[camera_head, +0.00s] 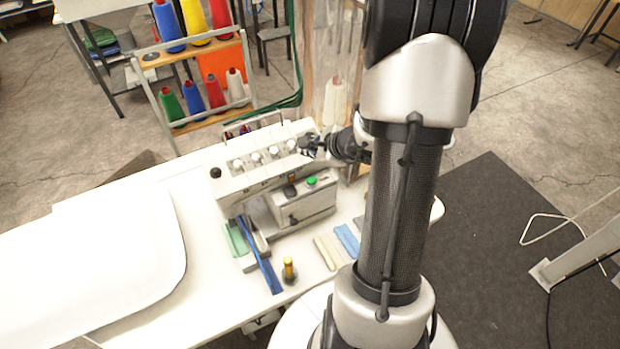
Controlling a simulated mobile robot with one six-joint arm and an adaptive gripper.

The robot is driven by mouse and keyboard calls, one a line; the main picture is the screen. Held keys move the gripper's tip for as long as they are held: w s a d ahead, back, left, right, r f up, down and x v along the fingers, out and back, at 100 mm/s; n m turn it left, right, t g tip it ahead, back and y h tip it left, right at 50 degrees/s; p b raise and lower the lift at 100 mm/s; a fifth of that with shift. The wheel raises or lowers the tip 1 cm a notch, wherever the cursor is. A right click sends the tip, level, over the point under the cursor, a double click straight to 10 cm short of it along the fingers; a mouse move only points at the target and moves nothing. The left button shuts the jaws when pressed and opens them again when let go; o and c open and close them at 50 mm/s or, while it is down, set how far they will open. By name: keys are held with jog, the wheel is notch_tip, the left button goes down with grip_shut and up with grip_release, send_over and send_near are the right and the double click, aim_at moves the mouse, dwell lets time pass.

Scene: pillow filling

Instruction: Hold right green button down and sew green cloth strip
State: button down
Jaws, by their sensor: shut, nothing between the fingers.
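A white sewing machine (228,185) stands on the white table. The green button (311,181) sits on top of the machine's front box, at its right end. The green cloth strip (235,239) lies at the left side of the machine, next to a blue strip (269,272). My gripper (307,147) is small in view and shut, with nothing in it. It is at the machine's upper right, up the picture from the green button and apart from it in the picture. Its height above the machine is hard to tell.
A gold-topped spool (289,270) stands at the table's front. A thread rack (205,85) stands behind. My arm hides the table's right part.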

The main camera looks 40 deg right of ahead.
jog(key=shift+f, duration=0.1)
jog(key=b, duration=0.6)
send_over(312, 180)
jog(key=f, duration=0.5)
jog(key=a+f, duration=0.1)
jog(key=f, duration=0.2)
jog(key=shift+f+b, duration=0.3)
jog(key=shift+b, duration=0.35)
jog(key=shift+f+b, duration=0.4)
jog(key=shift+b, duration=0.4)
